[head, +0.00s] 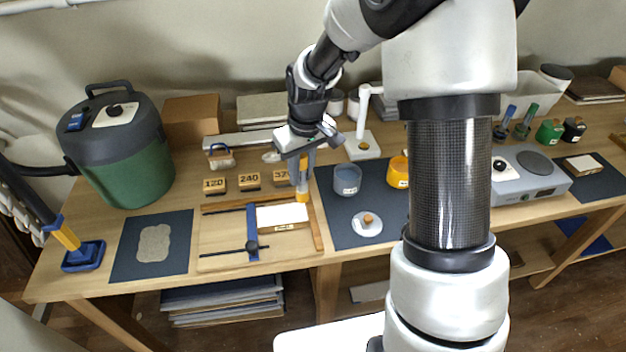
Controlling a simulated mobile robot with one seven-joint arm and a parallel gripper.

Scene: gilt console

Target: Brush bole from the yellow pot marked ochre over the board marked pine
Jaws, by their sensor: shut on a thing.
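My gripper (302,160) is shut on an upright brush (302,188) with a yellow-orange lower part. The brush tip is at the upper right corner of a pale board (280,215); I cannot tell whether it touches. The board lies in a wooden frame (212,262) and bears a small label, too small to read. A yellow pot (398,174) stands on the dark mat to the right, partly hidden by my arm. A grey-blue pot (347,180) stands left of it. The yellow pot's marking is hidden or too small to read.
A blue clamp bar (252,232) crosses the frame left of the board. Blocks marked 120 (214,184) and 240 (249,181) stand behind. A round white lid with a knob (367,223) lies on the mat (340,235). A hot plate (530,175) is at the right.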

